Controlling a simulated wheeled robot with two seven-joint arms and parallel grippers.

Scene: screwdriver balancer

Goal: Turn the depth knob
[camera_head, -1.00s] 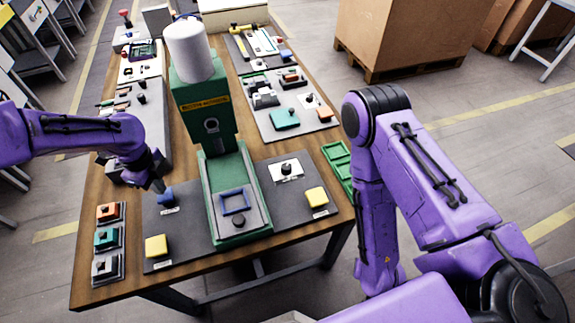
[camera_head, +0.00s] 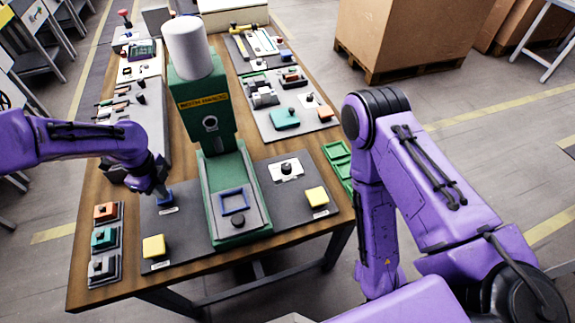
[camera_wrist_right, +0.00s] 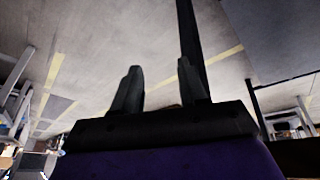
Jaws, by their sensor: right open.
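A blue knob (camera_head: 165,200) stands on the left grey panel (camera_head: 190,222), with a small label in front that is too small to read. My left gripper (camera_head: 161,191) points down right at this knob and partly hides it. I cannot tell whether the fingers are around it or only above it. A black knob (camera_head: 286,167) sits on a white plate on the right grey panel. I cannot read which knob is the depth knob. My right gripper (camera_wrist_right: 160,92) is open and empty over the floor in the right wrist view.
A green machine (camera_head: 203,110) with a white cylinder on top stands between the panels. Yellow buttons (camera_head: 153,246) (camera_head: 317,197) sit on both panels. Orange, teal and grey switches (camera_head: 104,238) line the left edge. Green trays (camera_head: 338,152) lie at the right edge.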

